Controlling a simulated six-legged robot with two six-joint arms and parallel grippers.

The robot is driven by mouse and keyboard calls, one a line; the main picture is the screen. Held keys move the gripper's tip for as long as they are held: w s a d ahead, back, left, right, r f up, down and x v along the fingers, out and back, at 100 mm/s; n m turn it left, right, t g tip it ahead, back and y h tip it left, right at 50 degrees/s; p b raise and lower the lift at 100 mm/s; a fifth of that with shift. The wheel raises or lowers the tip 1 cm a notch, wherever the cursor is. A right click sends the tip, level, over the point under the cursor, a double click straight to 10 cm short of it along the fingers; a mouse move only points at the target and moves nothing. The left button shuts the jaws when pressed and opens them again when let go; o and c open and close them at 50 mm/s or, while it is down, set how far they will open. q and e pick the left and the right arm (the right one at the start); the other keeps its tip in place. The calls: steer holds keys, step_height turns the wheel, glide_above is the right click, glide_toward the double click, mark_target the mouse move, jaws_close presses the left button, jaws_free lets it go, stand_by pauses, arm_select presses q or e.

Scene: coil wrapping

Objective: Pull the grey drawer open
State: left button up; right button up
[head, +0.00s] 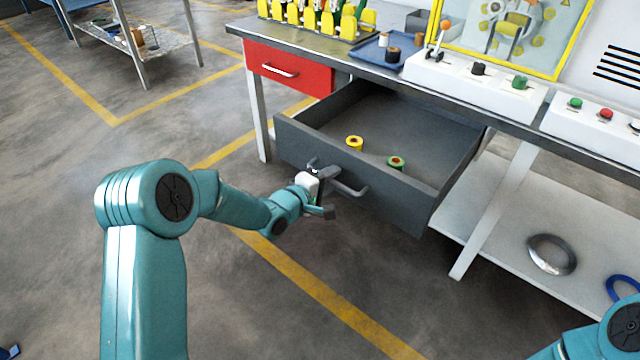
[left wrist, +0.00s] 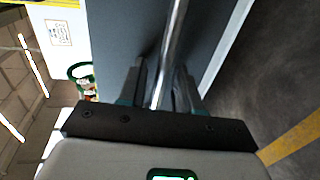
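The grey drawer (head: 345,172) stands well out from under the workbench, its inside showing. A yellow roll (head: 354,143) and a green roll (head: 396,163) lie in it. Its bar handle (head: 350,189) is on the front panel. My left gripper (head: 322,190) is at the left part of this handle. The drawer front fills the middle of that view. My right gripper is out of view; part of my right arm shows at the lower right.
A red drawer (head: 290,68) is shut, left of the grey one. The workbench top (head: 380,68) carries a blue tray (head: 386,50) and button boxes (head: 478,85). The floor before the drawer is clear.

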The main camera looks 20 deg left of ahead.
arm_select(q)
steer(key=p+v, duration=0.2)
steer(key=v, duration=1.4)
steer(key=s+d+f+m+g, duration=0.1)
steer(key=s+d+f+g, duration=0.25)
steer(key=d+f, duration=0.35)
steer(key=s+d+f+m+g, duration=0.1)
steer(key=s+d+f+g, duration=0.3)
steer(key=f, duration=0.6)
steer(key=s+d+f+m+g+y, duration=0.1)
steer(key=s+f+m+g, duration=0.3)
steer(key=s, duration=0.4)
steer(key=s+d+f+m+g, duration=0.1)
steer(key=s+f+m+g, duration=0.25)
steer(key=s+m, duration=0.35)
step_height(320, 180, up, 19)
steer(key=n+p, duration=0.1)
steer(key=p, duration=1.9)
steer(key=shift+r+t+p, duration=0.2)
steer(key=shift+t+p, duration=0.15)
steer(key=shift+t, duration=0.05)
